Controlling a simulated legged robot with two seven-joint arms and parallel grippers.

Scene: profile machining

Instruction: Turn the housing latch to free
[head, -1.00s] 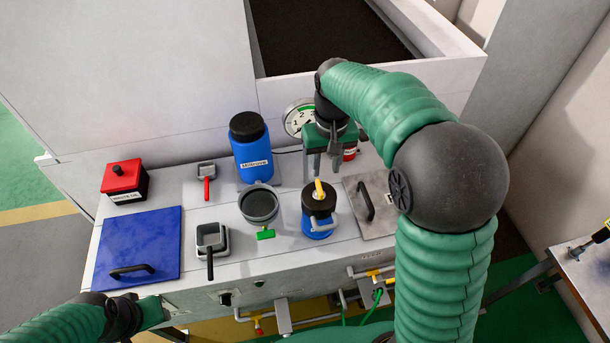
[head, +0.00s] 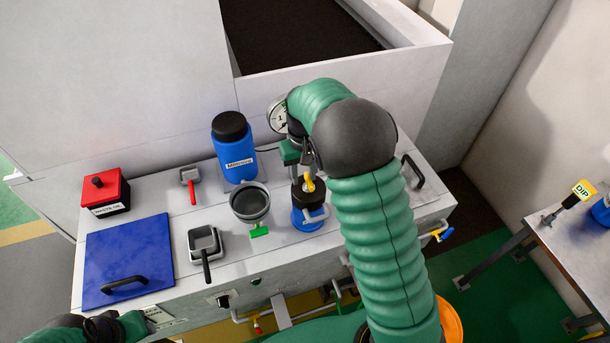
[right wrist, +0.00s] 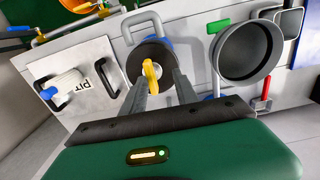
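The blue housing (head: 308,218) stands upright on the grey bench, with a black cap and a side handle. Its yellow latch (head: 308,184) sits on top of the cap; it also shows in the right wrist view (right wrist: 151,75). My right gripper (head: 300,168) is just above the cap. In the right wrist view its two fingers (right wrist: 159,88) are apart, one on each side of the latch, with gaps visible. Whether they reach down to latch height I cannot tell. My left gripper (head: 135,324) is at the lower left, its fingers not clearly visible.
A dark round bowl (head: 250,202) with a green tab stands just left of the housing. A blue bottle (head: 233,152) and a pressure gauge (head: 279,115) are behind. A red box (head: 105,192) and blue lid (head: 128,260) lie left. A plate with a black handle (right wrist: 75,88) is beside the housing.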

